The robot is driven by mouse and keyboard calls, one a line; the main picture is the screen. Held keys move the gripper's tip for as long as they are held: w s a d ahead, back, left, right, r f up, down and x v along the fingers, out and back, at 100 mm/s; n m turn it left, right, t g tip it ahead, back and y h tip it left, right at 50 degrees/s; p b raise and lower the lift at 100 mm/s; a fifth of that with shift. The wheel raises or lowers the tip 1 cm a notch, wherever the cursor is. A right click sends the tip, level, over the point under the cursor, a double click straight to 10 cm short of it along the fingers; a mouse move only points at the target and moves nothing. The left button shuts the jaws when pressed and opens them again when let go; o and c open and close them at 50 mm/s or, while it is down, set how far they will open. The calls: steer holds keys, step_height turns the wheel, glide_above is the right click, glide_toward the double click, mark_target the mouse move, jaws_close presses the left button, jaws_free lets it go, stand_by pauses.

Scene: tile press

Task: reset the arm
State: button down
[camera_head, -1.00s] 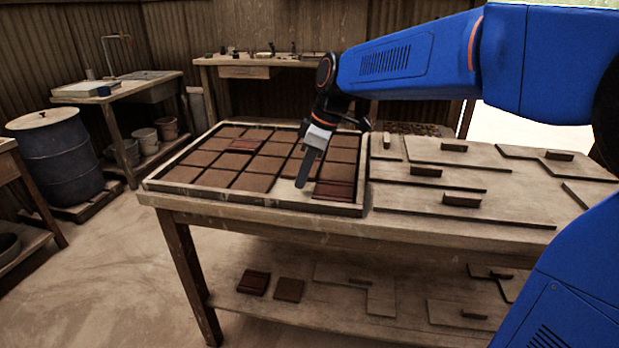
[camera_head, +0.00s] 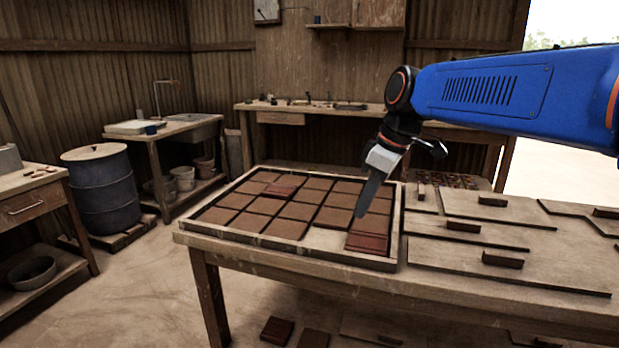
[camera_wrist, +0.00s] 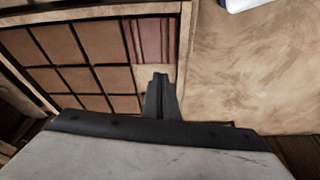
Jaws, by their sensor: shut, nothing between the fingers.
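My gripper (camera_head: 364,208) is shut and empty, pointing down above the right part of the tile tray. It also shows in the wrist view (camera_wrist: 160,78), with its fingers together. The wooden tray (camera_head: 283,256) on the table holds rows of brown tiles (camera_head: 287,229) and two dark red ones. One red tile (camera_head: 368,243) is at the front right, close below the fingertips in the picture; it also shows in the wrist view (camera_wrist: 150,40). The other red tile (camera_head: 280,191) is toward the back left. A bare patch of tray floor (camera_head: 325,239) lies left of the front red tile.
Flat boards with dark handles (camera_head: 465,226) cover the table right of the tray. A back bench (camera_head: 300,107) holds small tools. A blue barrel (camera_head: 103,190) and a sink stand (camera_head: 170,135) are at left. Loose tiles (camera_head: 277,330) lie on the lower shelf.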

steer(key=s+d+f+m+t+h, duration=0.1)
steer(key=s+d+f+m, duration=0.5)
steer(key=s, duration=0.5)
steer(key=s+d+f+m+t+h, duration=0.2)
steer(key=s+d+f+m, duration=0.3)
steer(key=s+d+f, duration=0.3)
steer(key=s+f, duration=0.3)
steer(key=shift+s+d+f+m, duration=0.15)
steer(key=shift+s+d+m, duration=0.05)
steer(key=shift+s+m, duration=0.2)
